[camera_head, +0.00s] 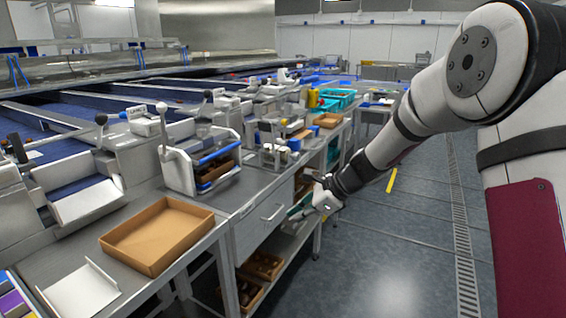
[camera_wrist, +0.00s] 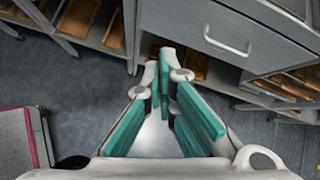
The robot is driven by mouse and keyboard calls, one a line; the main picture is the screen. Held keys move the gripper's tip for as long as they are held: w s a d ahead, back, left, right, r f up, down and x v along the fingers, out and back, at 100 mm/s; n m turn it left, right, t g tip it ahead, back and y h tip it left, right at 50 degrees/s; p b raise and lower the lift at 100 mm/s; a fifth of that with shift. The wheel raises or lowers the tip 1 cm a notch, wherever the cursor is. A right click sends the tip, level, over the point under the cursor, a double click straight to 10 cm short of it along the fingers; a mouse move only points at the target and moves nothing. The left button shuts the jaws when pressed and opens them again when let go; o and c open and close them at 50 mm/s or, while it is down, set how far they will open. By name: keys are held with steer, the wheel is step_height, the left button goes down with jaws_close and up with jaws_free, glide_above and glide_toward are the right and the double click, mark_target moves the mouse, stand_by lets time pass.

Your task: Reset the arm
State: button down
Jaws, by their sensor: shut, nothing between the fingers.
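My arm reaches from the upper right of the head view down to the bench front. My gripper (camera_head: 301,211) hangs in front of the bench, beside a grey drawer (camera_head: 259,219) with a metal handle. In the wrist view, my gripper (camera_wrist: 163,62) shows teal finger pads that meet at the tips, with nothing between them. The drawer front (camera_wrist: 190,22) and its handle (camera_wrist: 228,46) lie beyond the fingertips. I cannot tell the exact gap between the fingers and the bench.
An empty cardboard tray (camera_head: 157,236) sits on the bench at left. Shelves under the bench hold brown trays (camera_head: 262,265). Graders with levers (camera_head: 200,160) line the bench. Teal crates (camera_head: 338,98) stand farther back. The floor (camera_head: 385,250) at right is open, with a drain grate (camera_head: 462,230).

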steer(key=s+d+r+n+g+h, duration=0.1)
steer(key=s+d+r+n, duration=0.1)
steer(key=s+r+n, duration=0.6)
steer(key=s+d+r+n+g+h, duration=0.15)
steer(key=s+r, duration=0.25)
steer(key=s, duration=0.9)
steer(key=s+d+n+h, duration=0.3)
steer(key=s+d+n, duration=0.25)
steer(key=s, duration=0.65)
steer(key=s+d+n+h, duration=0.2)
steer(key=s+d+n, duration=0.35)
steer(key=s, duration=0.65)
step_height(320, 180, up, 15)
steer(key=t+p, duration=0.3)
steer(key=p, duration=1)
steer(key=shift+w+f+m+p, duration=0.15)
steer(key=shift+w+m+p, duration=0.1)
steer(key=shift+m+p, duration=0.15)
